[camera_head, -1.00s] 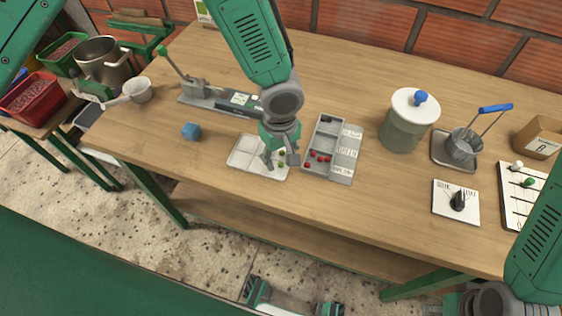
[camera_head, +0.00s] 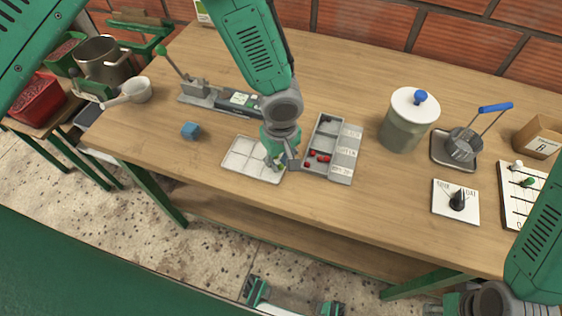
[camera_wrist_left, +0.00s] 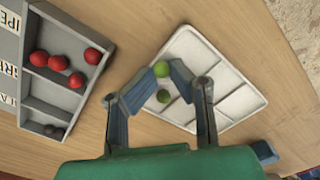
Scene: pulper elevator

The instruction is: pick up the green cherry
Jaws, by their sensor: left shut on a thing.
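My left gripper (camera_head: 279,165) is low over the right part of a white sectioned tray (camera_head: 233,170). The left wrist view shows its fingers (camera_wrist_left: 170,72) shut on a bright green cherry (camera_wrist_left: 162,69) between the tips. A second, darker green cherry (camera_wrist_left: 163,96) shows between the fingers, closer to the palm in the picture; it looks to lie on the tray. In the head view the gripper mostly hides both cherries.
A grey sorting box (camera_head: 323,140) with red and dark cherries stands just right of the gripper. A blue cube (camera_head: 190,130) lies left of the tray, and a lever device (camera_head: 205,95) stands behind. A lidded jar (camera_head: 408,120) stands further right.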

